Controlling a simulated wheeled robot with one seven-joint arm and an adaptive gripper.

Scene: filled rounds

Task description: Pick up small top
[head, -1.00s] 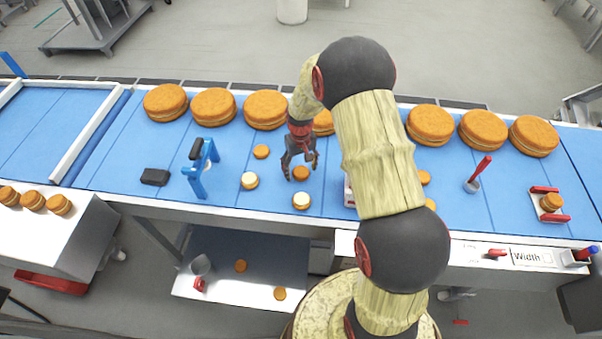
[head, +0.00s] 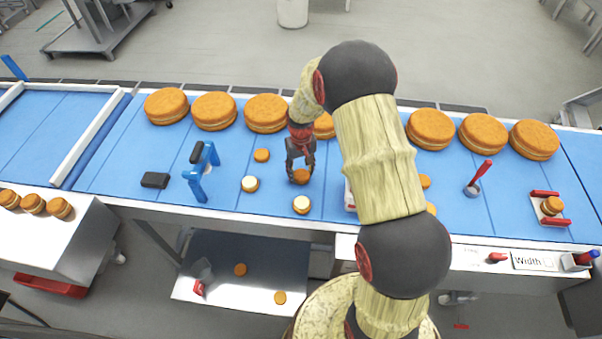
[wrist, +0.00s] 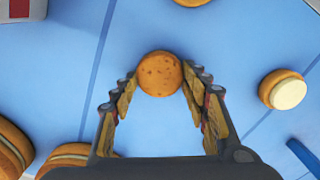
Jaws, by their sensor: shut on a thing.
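The small top (head: 301,176) is a small round orange-brown cake piece on the blue table. In the wrist view the small top (wrist: 159,74) lies between the tips of my gripper's fingers. My gripper (head: 300,172) points down over it and is shut on it, with a finger at each side. I cannot tell whether the top still touches the table. Another small orange top (head: 262,155) lies to the left and farther back. Two small rounds with cream-coloured upper faces, one at the left (head: 250,184) and one in front (head: 301,205), stand close by.
Large filled rounds (head: 266,112) line the table's back edge. A blue stand (head: 202,172) and a black block (head: 155,180) are to the left. A red-handled tool (head: 478,180) stands at the right. My arm hides part of the table's middle.

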